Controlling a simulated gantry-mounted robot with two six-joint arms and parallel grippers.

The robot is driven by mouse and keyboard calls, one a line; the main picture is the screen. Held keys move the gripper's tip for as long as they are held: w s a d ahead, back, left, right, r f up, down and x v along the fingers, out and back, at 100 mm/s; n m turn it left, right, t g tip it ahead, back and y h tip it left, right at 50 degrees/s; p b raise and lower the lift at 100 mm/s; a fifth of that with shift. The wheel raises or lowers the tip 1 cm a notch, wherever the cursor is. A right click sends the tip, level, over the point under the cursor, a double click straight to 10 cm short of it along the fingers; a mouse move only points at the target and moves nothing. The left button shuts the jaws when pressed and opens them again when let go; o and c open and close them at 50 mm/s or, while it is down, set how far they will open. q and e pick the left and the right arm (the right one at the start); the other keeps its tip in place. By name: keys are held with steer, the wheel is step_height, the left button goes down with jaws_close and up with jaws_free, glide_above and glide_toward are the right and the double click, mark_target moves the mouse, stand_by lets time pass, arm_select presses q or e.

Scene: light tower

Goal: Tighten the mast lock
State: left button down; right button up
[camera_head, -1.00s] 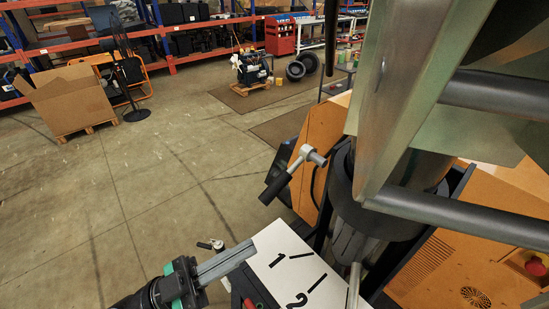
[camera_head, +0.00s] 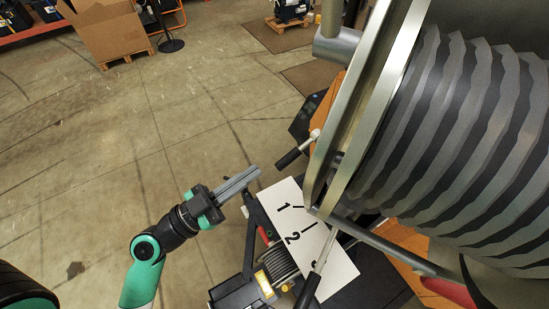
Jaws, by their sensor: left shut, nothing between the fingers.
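A lever with a black grip (camera_head: 288,158) and a pale metal end sticks out beside the mast base; it looks like the mast lock. The grip points down and left. The mast (camera_head: 365,110) is a large metal structure filling the right side, and it hides part of the area behind the lever. My left gripper (camera_head: 256,173) is shut and empty, with its grey fingers pointing right and slightly up. Its tips are left of and below the grip, apart from it in the picture. My right gripper is not in view.
A white plate (camera_head: 340,272) marked 1 and 2 lies below the lever. A winch-like drum (camera_head: 280,266) and a dark bar (camera_head: 249,235) are near it. A large ribbed grey coil (camera_head: 470,140) fills the right. Open concrete floor (camera_head: 110,180) lies left; a cardboard box (camera_head: 108,32) stands far back.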

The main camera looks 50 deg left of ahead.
mark_target(299, 150)
arm_select(q)
steer(key=w+f+p, duration=0.1)
steer(key=w+f, duration=0.1)
steer(key=w, duration=0.5)
steer(key=shift+p, duration=0.3)
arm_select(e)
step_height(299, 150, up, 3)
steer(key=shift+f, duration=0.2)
